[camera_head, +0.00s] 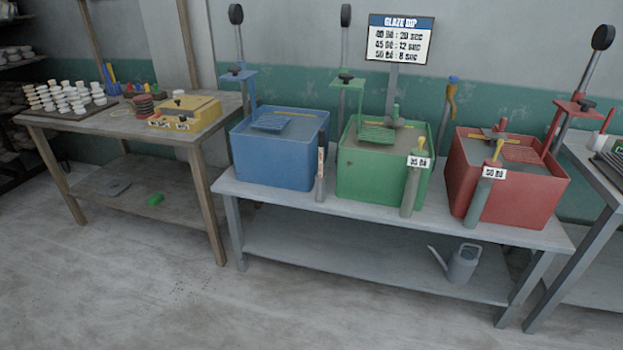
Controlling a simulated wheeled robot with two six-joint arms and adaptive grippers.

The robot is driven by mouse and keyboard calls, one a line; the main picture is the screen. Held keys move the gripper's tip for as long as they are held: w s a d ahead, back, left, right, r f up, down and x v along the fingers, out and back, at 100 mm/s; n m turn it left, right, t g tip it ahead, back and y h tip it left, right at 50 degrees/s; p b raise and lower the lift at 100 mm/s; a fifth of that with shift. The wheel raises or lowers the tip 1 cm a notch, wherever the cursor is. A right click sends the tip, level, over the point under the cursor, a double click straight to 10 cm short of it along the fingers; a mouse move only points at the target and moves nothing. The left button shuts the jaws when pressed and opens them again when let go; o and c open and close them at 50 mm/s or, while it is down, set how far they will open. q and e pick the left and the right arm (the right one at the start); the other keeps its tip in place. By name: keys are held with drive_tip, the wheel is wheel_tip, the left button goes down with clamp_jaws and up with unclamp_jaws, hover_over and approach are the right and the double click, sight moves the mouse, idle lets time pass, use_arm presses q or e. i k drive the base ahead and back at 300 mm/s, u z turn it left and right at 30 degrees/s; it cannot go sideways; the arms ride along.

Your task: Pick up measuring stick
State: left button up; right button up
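No object is clearly marked as a measuring stick. I cannot tell which of these is the measuring stick. Neither of my grippers is in view.
A grey table (400,219) carries the blue, red and green tubs (375,185), with grey cylinders (411,190) in front. A watering can (462,264) sits on its lower shelf. A wooden table (100,125) with small cups and a yellow box (185,113) stands left. The front floor is clear.

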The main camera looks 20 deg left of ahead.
sight(321, 132)
drive_tip(key=z, duration=0.55)
drive_tip(key=i, duration=0.5)
drive_tip(key=z, duration=0.65)
drive_tip(key=i, duration=1.25)
drive_tip(key=u, duration=0.2)
